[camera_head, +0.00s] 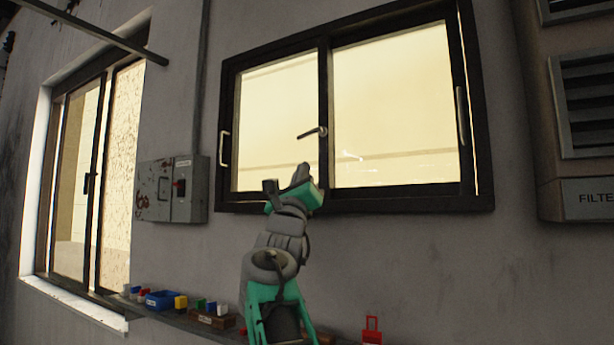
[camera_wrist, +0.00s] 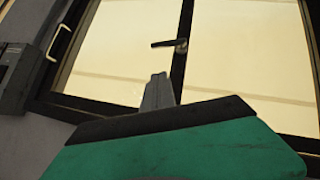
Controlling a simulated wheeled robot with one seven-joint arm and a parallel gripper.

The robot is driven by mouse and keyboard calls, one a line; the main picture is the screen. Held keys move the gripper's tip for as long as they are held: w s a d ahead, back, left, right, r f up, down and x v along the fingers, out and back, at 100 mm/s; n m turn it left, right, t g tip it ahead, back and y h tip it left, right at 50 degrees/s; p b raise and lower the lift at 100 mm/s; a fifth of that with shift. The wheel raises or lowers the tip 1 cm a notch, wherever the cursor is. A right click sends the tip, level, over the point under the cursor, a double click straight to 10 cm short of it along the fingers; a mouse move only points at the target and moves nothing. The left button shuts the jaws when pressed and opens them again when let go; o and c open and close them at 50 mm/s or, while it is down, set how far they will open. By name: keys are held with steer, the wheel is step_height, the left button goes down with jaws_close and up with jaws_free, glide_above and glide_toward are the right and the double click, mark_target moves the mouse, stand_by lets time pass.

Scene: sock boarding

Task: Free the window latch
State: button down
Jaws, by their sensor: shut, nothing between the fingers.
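The window latch (camera_head: 314,132) is a small dark lever on the middle post of the black-framed sliding window (camera_head: 324,90). Its handle points left, roughly level, and its pivot is on the post. It also shows in the wrist view (camera_wrist: 170,43), above my fingers. My gripper (camera_head: 303,170) is shut and empty, a little below and left of the latch, near the window's lower frame. The shut fingers also show in the wrist view (camera_wrist: 159,85) and point up toward the latch. They appear apart from it.
A grey electrical box (camera_head: 172,190) hangs on the wall to the left. A ledge below holds a blue bin (camera_head: 161,300) and small coloured blocks. A filter cabinet (camera_head: 575,120) stands at right.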

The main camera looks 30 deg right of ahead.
steer(key=b+v, duration=0.2)
steer(key=v, duration=0.4)
steer(key=shift+w, duration=0.1)
